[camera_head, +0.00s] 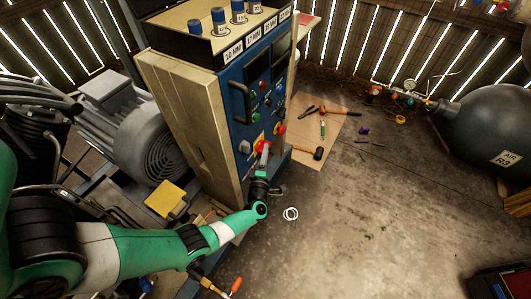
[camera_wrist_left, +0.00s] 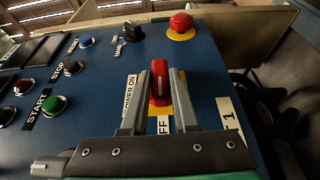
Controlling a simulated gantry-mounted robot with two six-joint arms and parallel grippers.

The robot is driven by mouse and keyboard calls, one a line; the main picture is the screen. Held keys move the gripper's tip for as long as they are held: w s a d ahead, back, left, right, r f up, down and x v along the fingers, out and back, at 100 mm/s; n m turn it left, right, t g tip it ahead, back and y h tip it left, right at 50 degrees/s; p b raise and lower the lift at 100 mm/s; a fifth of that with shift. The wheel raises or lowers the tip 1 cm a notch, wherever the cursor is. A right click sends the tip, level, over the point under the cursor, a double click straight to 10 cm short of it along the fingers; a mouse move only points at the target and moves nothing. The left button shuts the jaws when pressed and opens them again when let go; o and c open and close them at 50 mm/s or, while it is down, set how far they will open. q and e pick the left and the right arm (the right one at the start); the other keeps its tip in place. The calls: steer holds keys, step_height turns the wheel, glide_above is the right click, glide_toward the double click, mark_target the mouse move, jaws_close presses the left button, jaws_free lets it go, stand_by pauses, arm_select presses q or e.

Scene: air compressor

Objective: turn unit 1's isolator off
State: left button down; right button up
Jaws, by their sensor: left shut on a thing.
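Unit 1's isolator is a red rotary handle (camera_wrist_left: 159,85) with a white line, on a yellow plate on the blue panel (camera_wrist_left: 205,65). In the wrist view the handle stands between the two fingers of my left gripper (camera_wrist_left: 160,95), which is shut on it. A POWER ON label lies at the left of the handle. A partly covered label ending in FF lies below it, and a "1" label is at the right. In the head view my left gripper (camera_head: 264,152) reaches the panel's lower front and covers part of the isolator. My right gripper is not in view.
A red mushroom button (camera_wrist_left: 181,23) on yellow and a black selector (camera_wrist_left: 132,31) sit near the isolator. Green (camera_wrist_left: 54,105) and other push buttons are to the left. Tools lie on a cardboard sheet (camera_head: 335,112) on the floor. The floor (camera_head: 370,220) at the right is mostly clear.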

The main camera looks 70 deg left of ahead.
arm_select(q)
steer(key=c, duration=0.7)
jaws_free()
steer(key=shift+s, duration=0.1)
steer(key=p+v, duration=0.4)
steer(key=v, duration=0.7)
steer(key=shift+s+d, duration=0.15)
steer(key=shift+d, duration=0.1)
